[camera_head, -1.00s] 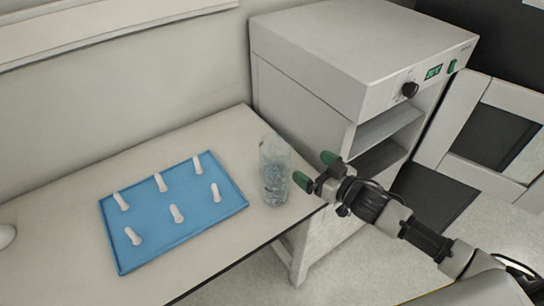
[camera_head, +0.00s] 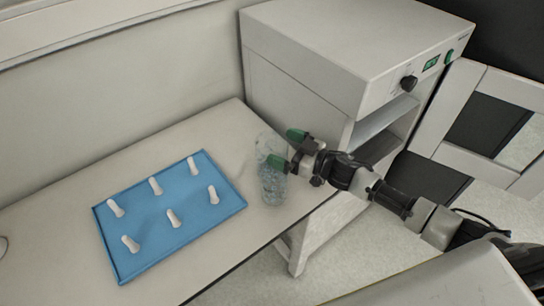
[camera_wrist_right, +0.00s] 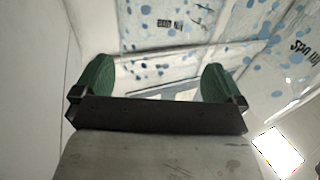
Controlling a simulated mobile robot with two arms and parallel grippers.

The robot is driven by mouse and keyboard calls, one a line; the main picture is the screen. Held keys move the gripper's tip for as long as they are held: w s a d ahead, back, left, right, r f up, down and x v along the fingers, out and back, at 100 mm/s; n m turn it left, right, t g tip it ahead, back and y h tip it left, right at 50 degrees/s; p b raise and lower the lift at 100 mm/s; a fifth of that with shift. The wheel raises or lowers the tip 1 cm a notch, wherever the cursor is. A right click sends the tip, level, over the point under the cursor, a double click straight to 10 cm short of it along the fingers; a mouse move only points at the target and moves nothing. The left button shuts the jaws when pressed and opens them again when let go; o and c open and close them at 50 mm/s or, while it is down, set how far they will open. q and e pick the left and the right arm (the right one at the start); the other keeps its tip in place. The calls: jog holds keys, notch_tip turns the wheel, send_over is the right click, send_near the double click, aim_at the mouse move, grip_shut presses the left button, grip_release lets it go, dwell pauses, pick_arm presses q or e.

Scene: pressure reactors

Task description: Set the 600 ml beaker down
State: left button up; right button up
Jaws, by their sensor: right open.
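The clear glass beaker (camera_head: 270,185) stands upright on the table near its right edge, to the right of the blue peg mat. My right gripper (camera_head: 287,148) is open at the beaker's upper part. One green fingertip overlaps the glass in the head view and the other is at its far right side. I cannot tell whether they touch it. In the right wrist view the two green fingers (camera_wrist_right: 159,82) are spread wide, with speckled glass and dark print of the beaker (camera_wrist_right: 220,22) filling the upper part. My left gripper is not in view.
A blue mat (camera_head: 150,240) with several white pegs lies left of the beaker. A grey oven-like cabinet (camera_head: 310,75) with a knob and green display stands just behind and right.

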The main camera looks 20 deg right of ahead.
aim_at(259, 137)
jog(key=x, duration=0.3)
jog(key=shift+w+a+r, duration=0.1)
jog(key=shift+w+a, duration=0.05)
jog(key=shift+a, duration=0.05)
jog(key=shift+c, duration=0.2)
jog(key=c, duration=1.1)
